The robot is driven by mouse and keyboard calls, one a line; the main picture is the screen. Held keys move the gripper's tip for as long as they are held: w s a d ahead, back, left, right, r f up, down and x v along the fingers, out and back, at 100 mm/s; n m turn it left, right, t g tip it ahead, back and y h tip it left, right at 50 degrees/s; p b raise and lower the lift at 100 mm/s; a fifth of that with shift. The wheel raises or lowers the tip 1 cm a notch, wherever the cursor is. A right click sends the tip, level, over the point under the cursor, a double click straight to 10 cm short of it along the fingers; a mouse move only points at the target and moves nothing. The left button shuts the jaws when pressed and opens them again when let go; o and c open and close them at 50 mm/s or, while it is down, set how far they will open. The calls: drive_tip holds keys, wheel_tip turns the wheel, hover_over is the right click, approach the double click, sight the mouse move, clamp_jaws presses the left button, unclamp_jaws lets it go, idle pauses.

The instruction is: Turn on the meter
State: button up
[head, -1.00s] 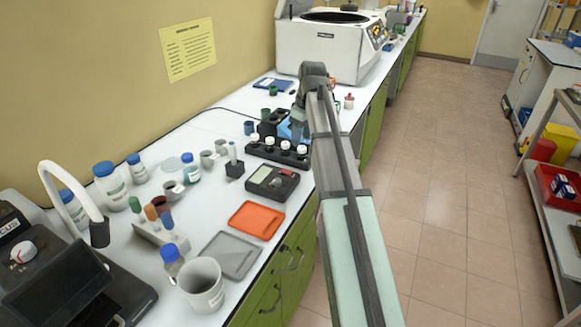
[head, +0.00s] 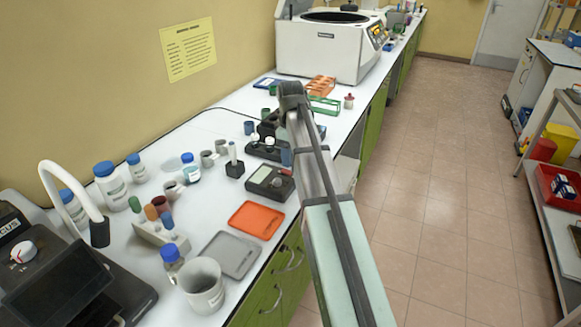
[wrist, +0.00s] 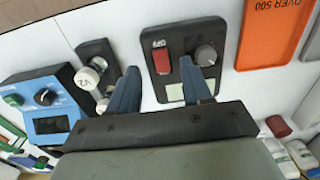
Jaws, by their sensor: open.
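A black box, seemingly the meter, lies on the white bench in the head view (head: 262,186), with a pale display. In the wrist view the black box (wrist: 209,85) shows a red switch (wrist: 162,61) and a grey round knob (wrist: 206,55). My gripper (wrist: 160,68) is open and empty, above the box. One finger is left of the box and the other overlaps its lower part, with the red switch between the fingertips. Contact cannot be told. In the head view my arm hides most of the gripper. A blue device with a knob and dark screen (wrist: 51,125) is at left in the wrist view.
A black holder with white-capped bottles (wrist: 88,76) is close to the left finger. An orange tray (head: 257,219) and a grey tray (head: 232,255) lie in front of the box. An orange rack (head: 320,86) and a green rack (head: 324,105) stand farther back.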

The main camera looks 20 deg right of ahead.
sight(291, 173)
drive_tip(key=shift+f, duration=2.4)
drive_tip(key=shift+c, duration=0.4)
clamp_jaws()
